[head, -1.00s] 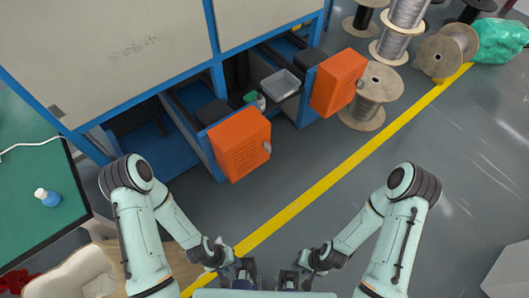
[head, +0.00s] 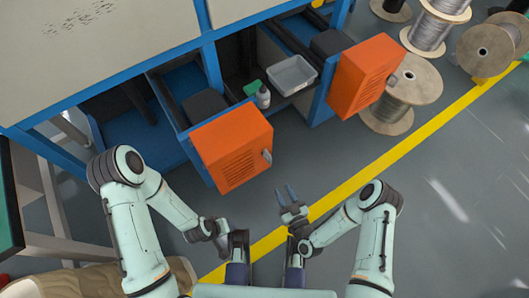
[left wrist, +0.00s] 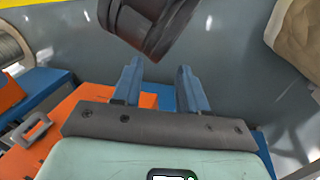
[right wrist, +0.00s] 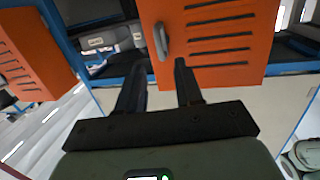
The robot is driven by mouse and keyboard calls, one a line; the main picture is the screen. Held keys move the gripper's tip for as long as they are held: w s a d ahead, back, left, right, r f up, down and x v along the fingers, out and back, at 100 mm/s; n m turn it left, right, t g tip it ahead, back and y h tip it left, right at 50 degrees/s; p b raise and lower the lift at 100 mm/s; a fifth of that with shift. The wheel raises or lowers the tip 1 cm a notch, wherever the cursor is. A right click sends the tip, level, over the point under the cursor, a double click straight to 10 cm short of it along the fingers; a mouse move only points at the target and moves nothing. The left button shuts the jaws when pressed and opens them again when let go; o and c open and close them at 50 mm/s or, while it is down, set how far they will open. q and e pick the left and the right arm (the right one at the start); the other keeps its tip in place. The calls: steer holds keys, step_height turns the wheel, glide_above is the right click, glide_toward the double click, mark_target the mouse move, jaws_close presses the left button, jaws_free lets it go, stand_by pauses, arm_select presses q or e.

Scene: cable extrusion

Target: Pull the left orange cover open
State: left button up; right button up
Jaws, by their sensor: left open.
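The left orange cover (head: 232,148) is a slotted box front standing out from the blue-framed machine, with a small grey handle (head: 267,157) on its right side. My right gripper (head: 287,194) is open and empty below and a little right of that handle, pointing towards it. In the right wrist view the handle (right wrist: 160,41) lies just beyond the open fingers (right wrist: 158,88), apart from them. My left gripper (left wrist: 160,88) is open and empty. In its wrist view the left cover (left wrist: 80,118) shows partly hidden behind the gripper. In the head view its fingers are hard to make out.
A second orange cover (head: 365,77) stands to the right. A grey tray (head: 292,73) and a small bottle (head: 263,97) are in the bay between the covers. Cable reels (head: 398,92) stand on the right.

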mark_target(270, 160)
arm_select(q)
steer(key=w+a+f+b, duration=0.2)
steer(key=w+f+b, duration=0.1)
steer(key=f, duration=0.1)
steer(key=shift+a+f+t+y, duration=0.25)
steer(key=shift+f+t+y, duration=0.05)
steer(key=shift+y, duration=0.1)
arm_select(e)
steer(key=shift+t, duration=0.7)
steer(key=shift+r+x, duration=0.2)
steer(key=shift+x, duration=6.9)
arm_select(q)
steer(key=shift+w, duration=0.1)
arm_select(e)
jaws_close()
